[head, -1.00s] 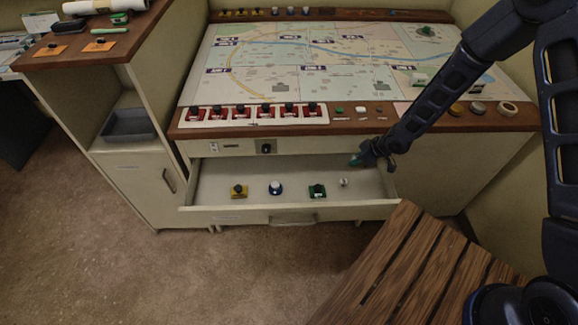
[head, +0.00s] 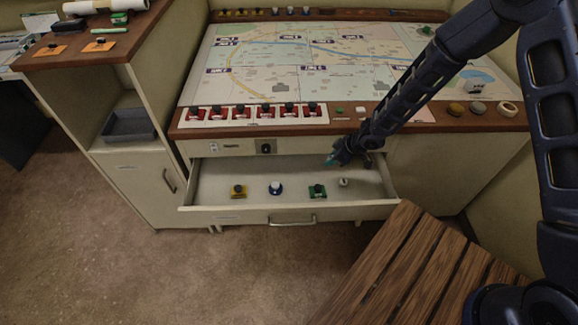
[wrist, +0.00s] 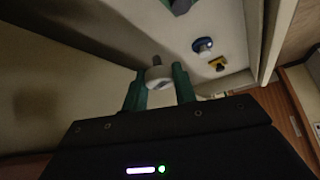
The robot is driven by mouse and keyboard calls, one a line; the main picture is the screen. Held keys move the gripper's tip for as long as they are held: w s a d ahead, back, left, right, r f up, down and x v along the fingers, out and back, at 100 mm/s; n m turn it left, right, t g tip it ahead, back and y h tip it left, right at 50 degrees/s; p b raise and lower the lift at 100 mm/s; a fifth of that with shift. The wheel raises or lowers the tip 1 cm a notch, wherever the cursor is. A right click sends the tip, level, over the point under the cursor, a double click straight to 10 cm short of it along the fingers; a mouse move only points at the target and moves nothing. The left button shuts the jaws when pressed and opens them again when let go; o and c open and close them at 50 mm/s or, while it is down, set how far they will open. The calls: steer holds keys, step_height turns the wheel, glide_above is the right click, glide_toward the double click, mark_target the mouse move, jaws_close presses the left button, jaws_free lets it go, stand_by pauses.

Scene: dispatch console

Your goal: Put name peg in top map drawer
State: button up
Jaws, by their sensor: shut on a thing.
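The map drawer (head: 228,183) under the map table is pulled open. My gripper (head: 331,160) is over the back right part of its interior. In the wrist view the teal fingers (wrist: 158,88) are shut on a small pale peg with a round head (wrist: 157,76), which I take to be the name peg. The held peg cannot be made out in the head view. In the drawer stand a yellow piece (head: 238,191), a blue and white piece (head: 275,188), a green piece (head: 317,191) and a small whitish piece (head: 343,182).
The map table (head: 250,75) stands above the drawer, with a row of red pieces (head: 240,112) along its front edge. A slatted wooden surface (head: 400,265) is at the front right. A cabinet with a grey tray (head: 128,125) stands left. Drawer floor between the pieces is clear.

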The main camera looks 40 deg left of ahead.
steer(key=s+a+r+n+g+h, duration=0.1)
steer(key=s+a+r+n, duration=0.15)
steer(key=s+a, duration=0.2)
steer(key=s+a+r+n+g, duration=0.1)
steer(key=s+a+r+n, duration=0.15)
steer(key=s, duration=0.35)
glide_toward(289, 192)
steer(key=x, duration=0.5)
steer(key=shift+w+a+f, duration=0.15)
steer(key=shift+a+f, duration=0.05)
stand_by(0.4)
steer(key=shift+f, duration=0.1)
steer(key=o, duration=0.9)
steer(key=shift+o, duration=0.2)
steer(key=v, duration=1.2)
steer(key=shift+w+a, duration=0.2)
steer(key=shift+a, duration=0.1)
